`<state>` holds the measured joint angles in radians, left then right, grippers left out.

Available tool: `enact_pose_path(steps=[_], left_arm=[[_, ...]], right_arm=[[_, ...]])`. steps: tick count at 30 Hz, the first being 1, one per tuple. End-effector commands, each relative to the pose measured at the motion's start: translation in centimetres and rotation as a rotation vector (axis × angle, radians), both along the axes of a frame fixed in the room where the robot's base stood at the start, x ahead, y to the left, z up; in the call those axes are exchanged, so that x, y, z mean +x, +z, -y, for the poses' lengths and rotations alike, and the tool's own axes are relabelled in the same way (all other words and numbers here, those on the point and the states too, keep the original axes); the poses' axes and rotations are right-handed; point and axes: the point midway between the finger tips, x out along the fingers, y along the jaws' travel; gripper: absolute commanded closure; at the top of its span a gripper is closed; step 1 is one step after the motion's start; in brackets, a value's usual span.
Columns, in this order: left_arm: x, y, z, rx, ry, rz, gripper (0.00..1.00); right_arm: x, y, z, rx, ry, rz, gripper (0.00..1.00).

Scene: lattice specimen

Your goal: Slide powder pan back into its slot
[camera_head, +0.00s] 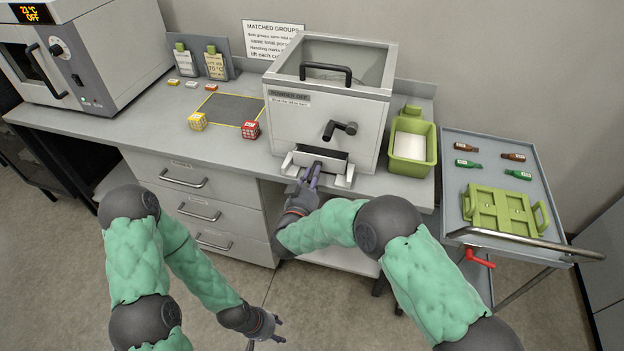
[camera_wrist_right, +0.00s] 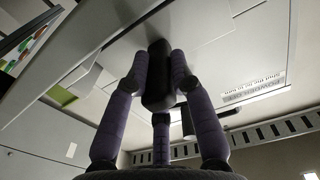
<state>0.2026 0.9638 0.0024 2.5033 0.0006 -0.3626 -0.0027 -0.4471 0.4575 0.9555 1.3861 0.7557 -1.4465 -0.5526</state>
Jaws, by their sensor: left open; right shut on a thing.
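The powder pan (camera_head: 334,165) is a small pale grey drawer low on the front of the grey powder box (camera_head: 310,120). It stands partly out of its slot, between two pale side pieces. My right gripper (camera_head: 312,174) is at the pan's front and shut on its handle. In the right wrist view the fingers close around the dark handle (camera_wrist_right: 157,88). The fingers hide part of the pan's front, and the slot's inside cannot be seen. My left gripper (camera_head: 272,330) is open and empty, low over the floor in front of the drawers.
A green bin (camera_head: 427,150) stands right of the box. Left of it are a dark mat (camera_head: 229,109) and two small patterned cubes (camera_head: 251,129). A trolley (camera_head: 490,140) with bottles and a green carrier stands at the right. An oven (camera_head: 105,60) stands at the left.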

Motion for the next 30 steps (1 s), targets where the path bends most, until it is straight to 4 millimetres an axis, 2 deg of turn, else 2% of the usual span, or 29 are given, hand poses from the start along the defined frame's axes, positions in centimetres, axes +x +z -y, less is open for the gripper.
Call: enact_pose_path(steps=[30], left_arm=[[0.0, -0.4, 0.0, 0.000, 0.000, 0.000, 0.54]], right_arm=[[1.1, 0.0, 0.4, 0.000, -0.001, 0.000, 1.00]])
